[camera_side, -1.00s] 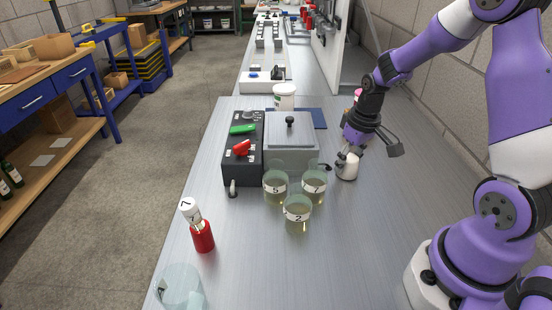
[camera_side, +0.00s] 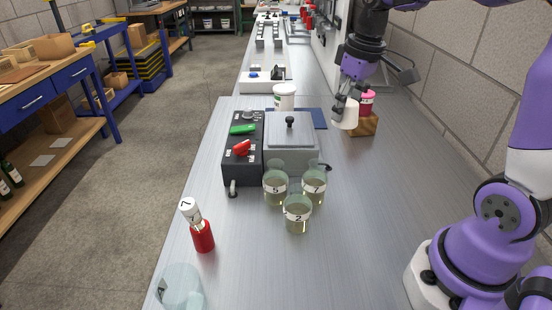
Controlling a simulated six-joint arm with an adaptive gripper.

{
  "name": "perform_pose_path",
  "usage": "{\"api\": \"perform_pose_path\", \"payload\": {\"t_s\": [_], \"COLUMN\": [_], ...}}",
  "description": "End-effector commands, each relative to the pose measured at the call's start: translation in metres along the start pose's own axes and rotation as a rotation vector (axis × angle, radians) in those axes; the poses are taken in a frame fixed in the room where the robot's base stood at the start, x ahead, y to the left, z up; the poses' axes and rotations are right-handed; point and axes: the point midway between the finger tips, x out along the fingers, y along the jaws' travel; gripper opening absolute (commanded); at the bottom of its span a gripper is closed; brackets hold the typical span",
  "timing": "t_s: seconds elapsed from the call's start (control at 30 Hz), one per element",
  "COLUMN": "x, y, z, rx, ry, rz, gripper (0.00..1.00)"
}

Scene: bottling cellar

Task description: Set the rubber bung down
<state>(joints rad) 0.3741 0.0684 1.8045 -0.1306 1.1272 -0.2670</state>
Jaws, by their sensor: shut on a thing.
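The rubber bung (camera_side: 345,116) is a pale, off-white tapered piece, slightly tilted. My gripper (camera_side: 347,98) is shut on it from above. The bung appears in front of and to the left of a wooden block (camera_side: 364,125), which it partly overlaps in the picture. It looks raised off the bench (camera_side: 365,195), but I cannot tell the exact gap or whether it touches the block.
A pink-red container (camera_side: 367,101) stands on the block. To the left are a lidded grey bath (camera_side: 291,147) with a black control box (camera_side: 243,150), a white tub (camera_side: 284,97) and several numbered beakers (camera_side: 297,216).

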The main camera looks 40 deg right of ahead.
Motion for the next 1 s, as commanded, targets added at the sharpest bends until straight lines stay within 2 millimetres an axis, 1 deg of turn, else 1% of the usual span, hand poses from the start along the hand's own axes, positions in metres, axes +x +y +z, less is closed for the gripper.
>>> {"api": "perform_pose_path", "payload": {"t_s": [0.03, 0.17, 0.27, 0.3, 0.37, 0.4, 0.5, 0.6, 0.7, 0.8, 0.93, 1.0], "x": [0.0, 0.0, -0.001, -0.002, -0.003, -0.004, -0.007, -0.011, -0.013, -0.015, -0.017, -0.001], "y": [-0.013, -0.052, -0.093, -0.113, -0.143, -0.163, -0.207, -0.235, -0.254, -0.266, -0.278, -0.277], "z": [-0.002, -0.004, 0.0, 0.004, 0.013, 0.02, 0.045, 0.068, 0.086, 0.101, 0.118, 0.12], "rx": [-0.053, -0.23, -0.421, -0.512, -0.663, -0.768, -1.013, -1.202, -1.336, -1.441, -1.553, -1.542], "ry": [-0.001, 0.0, 0.0, -0.001, 0.0, 0.001, 0.002, 0.003, 0.004, 0.006, 0.007, 0.0], "rz": [-0.008, -0.034, -0.062, -0.076, -0.098, -0.114, -0.151, -0.18, -0.2, -0.217, -0.235, -0.236], "gripper": [0.16, 0.16, 0.16, 0.16, 0.16, 0.16, 0.16, 0.16, 0.16, 0.16, 0.16, 0.16]}}
